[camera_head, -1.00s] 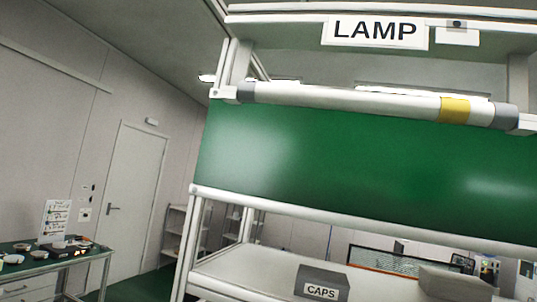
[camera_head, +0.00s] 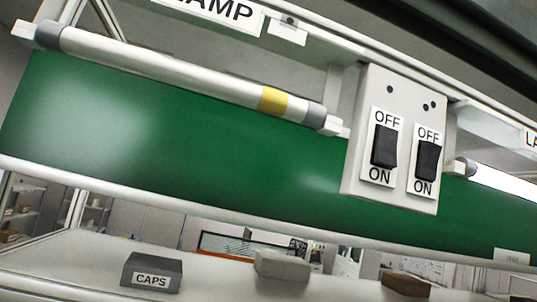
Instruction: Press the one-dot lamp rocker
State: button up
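A pale switch box (camera_head: 395,90) hangs at the right of the view and carries two black rockers, each marked OFF above and ON below. The left rocker (camera_head: 384,146) sits under a single dot. The right rocker (camera_head: 427,161) sits under two dots. Which way each rocker is tipped is hard to tell. A lamp tube (camera_head: 160,66) with a yellow band runs across the upper left and looks unlit. Above it are a LAMP sign (camera_head: 222,12) and a small one-dot tag (camera_head: 288,27). My gripper does not show.
Another lamp tube (camera_head: 505,184) right of the box looks bright. A green panel (camera_head: 180,140) stands behind. The shelf below holds a grey CAPS box (camera_head: 152,270), a pale block (camera_head: 282,266) and a brown block (camera_head: 406,284). Open air lies in front of the box.

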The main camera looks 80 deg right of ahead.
aim_at(385, 154)
jog(key=z, duration=1.5)
jog(key=k, duration=0.35)
jog(key=z, duration=0.1)
